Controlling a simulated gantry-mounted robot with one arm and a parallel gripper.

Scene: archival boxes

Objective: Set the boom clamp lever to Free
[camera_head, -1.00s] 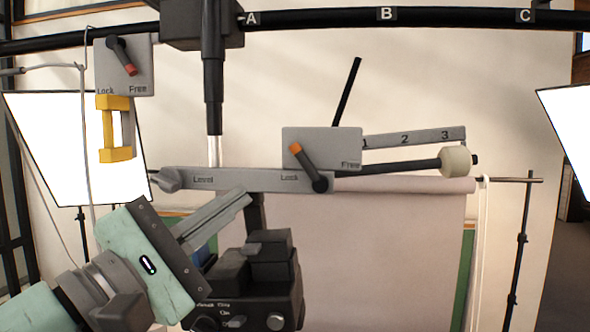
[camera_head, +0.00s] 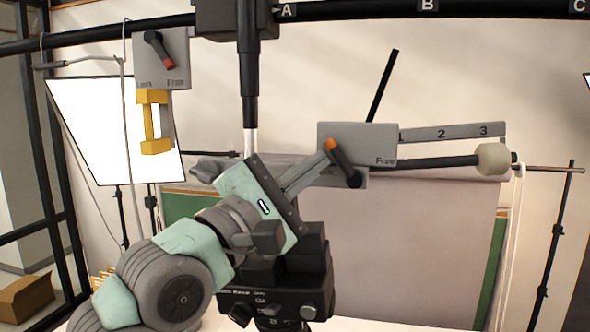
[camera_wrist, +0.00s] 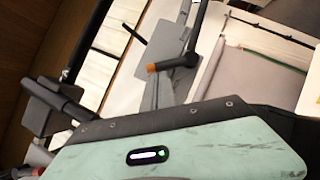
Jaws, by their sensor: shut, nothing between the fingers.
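The boom clamp lever (camera_head: 344,163) is black with an orange tip, on a grey plate (camera_head: 350,136) on the boom. It tilts up and left from its pivot, away from the word Free at the plate's right. The lever (camera_wrist: 178,63) also shows in the wrist view. My gripper (camera_head: 326,157) is shut and empty, its fingertips close to the left side of the orange tip. I cannot tell whether they touch it. My gripper hides the Lock label and the left part of the boom bar.
A second plate (camera_head: 155,80) with a red-tipped lever (camera_head: 160,50) and a yellow handle (camera_head: 154,122) hang at upper left. A black camera body (camera_head: 285,285) is below my gripper. The boom's 1-2-3 scale (camera_head: 452,132) and pale knob (camera_head: 492,159) extend right.

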